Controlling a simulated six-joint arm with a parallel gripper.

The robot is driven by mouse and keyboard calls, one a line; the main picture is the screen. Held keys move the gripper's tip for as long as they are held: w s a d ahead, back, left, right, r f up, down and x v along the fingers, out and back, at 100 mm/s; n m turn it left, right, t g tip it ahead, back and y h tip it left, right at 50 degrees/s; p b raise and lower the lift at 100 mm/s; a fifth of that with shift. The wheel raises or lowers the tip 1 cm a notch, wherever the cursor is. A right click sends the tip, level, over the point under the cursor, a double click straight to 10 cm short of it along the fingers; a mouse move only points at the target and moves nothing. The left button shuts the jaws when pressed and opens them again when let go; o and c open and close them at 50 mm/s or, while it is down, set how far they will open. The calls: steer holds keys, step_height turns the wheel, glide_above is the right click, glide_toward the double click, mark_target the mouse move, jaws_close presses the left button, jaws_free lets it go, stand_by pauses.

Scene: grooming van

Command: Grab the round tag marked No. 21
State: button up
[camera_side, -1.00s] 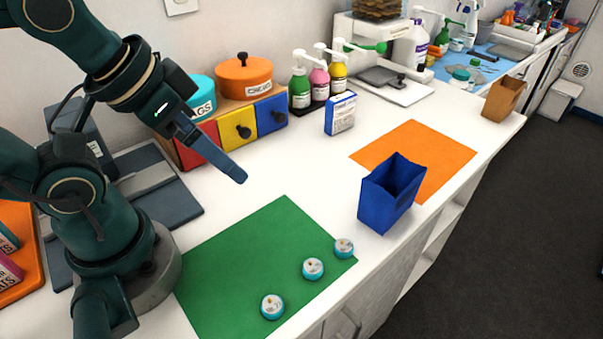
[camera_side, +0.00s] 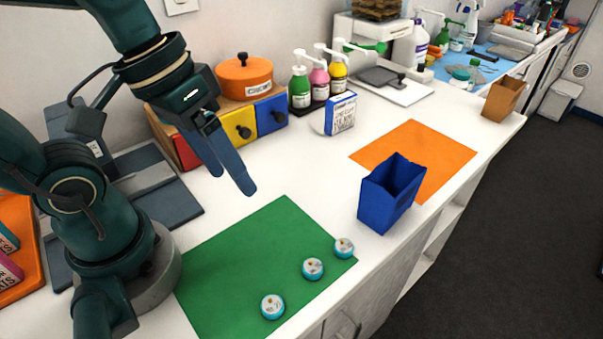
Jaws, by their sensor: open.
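Three small round tags with blue rims and pale tops lie on the green mat (camera_side: 235,255). One round tag (camera_side: 272,306) is nearest the front, another round tag (camera_side: 313,268) is in the middle, and a third round tag (camera_side: 344,247) is at the mat's right corner. Their markings are too small to read, so I cannot tell which is No. 21. My gripper (camera_side: 232,188) is open and empty. It hangs above the counter behind the green mat, apart from all the tags.
A blue open box (camera_side: 390,195) stands right of the tags, partly on the orange mat (camera_side: 432,150). A small white and blue carton (camera_side: 340,114), pump bottles (camera_side: 320,84) and a coloured drawer unit (camera_side: 241,124) stand behind. Most of the green mat is bare.

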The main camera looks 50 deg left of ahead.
steer(key=w+d+f+n+g+h, duration=0.2)
steer(key=d+f+n+g+h, duration=0.25)
steer(key=f+g, duration=0.2)
steer(key=n+g+h, duration=0.3)
steer(key=n+h, duration=0.2)
steer(key=n, duration=0.1)
glide_toward(272, 302)
steer(key=x, duration=0.2)
steer(key=shift+d, duration=0.4)
steer(key=shift+s+d+f, duration=0.1)
steer(key=shift+s+f, duration=0.25)
steer(key=shift+x, duration=2.4)
jaws_close()
